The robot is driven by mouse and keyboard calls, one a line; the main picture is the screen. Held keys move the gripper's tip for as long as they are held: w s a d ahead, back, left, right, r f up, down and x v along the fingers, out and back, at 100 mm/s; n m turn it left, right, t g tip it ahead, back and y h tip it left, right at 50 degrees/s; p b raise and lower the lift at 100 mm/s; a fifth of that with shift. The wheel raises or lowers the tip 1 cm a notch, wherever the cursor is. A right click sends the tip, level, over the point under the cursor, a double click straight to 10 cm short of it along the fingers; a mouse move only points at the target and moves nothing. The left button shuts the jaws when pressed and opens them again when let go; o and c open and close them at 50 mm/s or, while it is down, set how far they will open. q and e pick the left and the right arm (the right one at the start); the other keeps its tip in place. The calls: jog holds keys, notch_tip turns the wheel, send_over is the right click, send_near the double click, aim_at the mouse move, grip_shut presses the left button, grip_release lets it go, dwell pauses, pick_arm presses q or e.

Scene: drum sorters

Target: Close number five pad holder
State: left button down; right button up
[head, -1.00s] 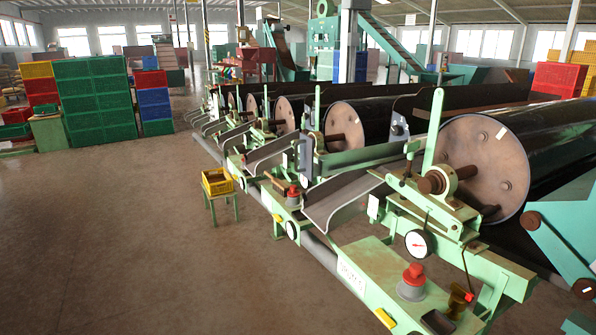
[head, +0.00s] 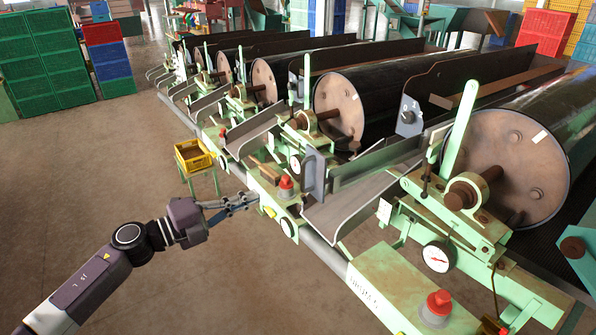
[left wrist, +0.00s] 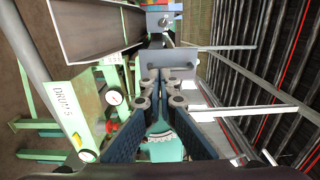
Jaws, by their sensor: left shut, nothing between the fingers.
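The label on the nearest light green machine frame (head: 398,262) appears to read DRUM 5. A similar label (left wrist: 67,112) shows at the left in the left wrist view. A grey upright bracket (head: 313,172) stands by the grey chute (head: 345,208); I cannot tell whether it is the pad holder. My left gripper (head: 256,199) is shut and empty, pointing right beside the frame with the red knob (head: 286,184). In the left wrist view the closed fingertips (left wrist: 161,92) lie just below a grey bracket (left wrist: 168,62). Contact cannot be told. My right gripper is out of view.
Large drums (head: 505,165) stand in a row behind the frames. A yellow crate (head: 193,156) sits on a small green stand left of the machines. A second red knob (head: 439,303) is on the nearest frame. The floor at left is open.

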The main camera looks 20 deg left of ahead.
aim_at(307, 175)
pick_arm(q)
jog(key=p+x, duration=0.1)
jog(key=x, duration=0.3)
jog(key=p+x, duration=0.2)
jog(key=x, duration=0.2)
jog(key=p+x, duration=0.2)
jog(key=x, duration=0.2)
jog(key=shift+w+d+r, duration=0.15)
jog(key=shift+d+r, duration=0.15)
jog(key=shift+w+d+f, duration=0.2)
jog(key=shift+w+d, duration=0.15)
jog(key=shift+w, duration=0.25)
jog(key=shift+d, duration=0.1)
